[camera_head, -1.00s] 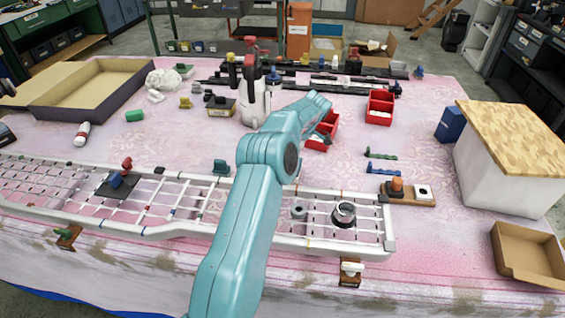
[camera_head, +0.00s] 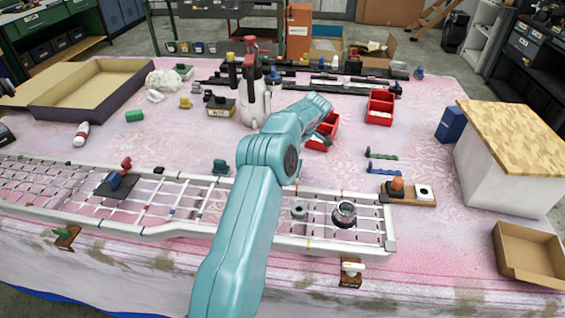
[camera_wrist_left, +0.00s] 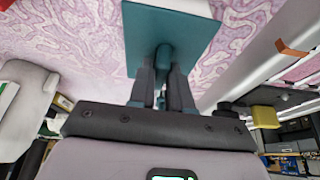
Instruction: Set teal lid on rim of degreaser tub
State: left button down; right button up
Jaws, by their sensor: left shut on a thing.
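The teal lid (camera_wrist_left: 190,25) is a flat square plate with a knob in the left wrist view. My left gripper (camera_wrist_left: 164,75) is shut on the knob, and the plate is beyond the fingertips. The pink patterned tabletop shows behind it. In the head view a teal arm of mine rises through the middle, and I cannot make out a gripper or the held lid there. I cannot pick out the degreaser tub with certainty in either view. My right gripper is not in view.
A long white grille (camera_head: 150,232) lies along the table's front. A sprayer bottle (camera_head: 256,105) and red bins (camera_head: 380,108) stand farther back. A white box with a wooden top (camera_head: 510,165) is at the right, near an open cardboard box (camera_head: 528,255). The left-middle tabletop has bare patches.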

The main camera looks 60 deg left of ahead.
pick_arm(q)
jog(key=shift+f, duration=0.1)
jog(key=shift+c, duration=2.1)
grip_release()
jog(key=shift+p+v, duration=2.35)
jog(key=shift+v, duration=1.2)
jog(key=shift+f, duration=0.1)
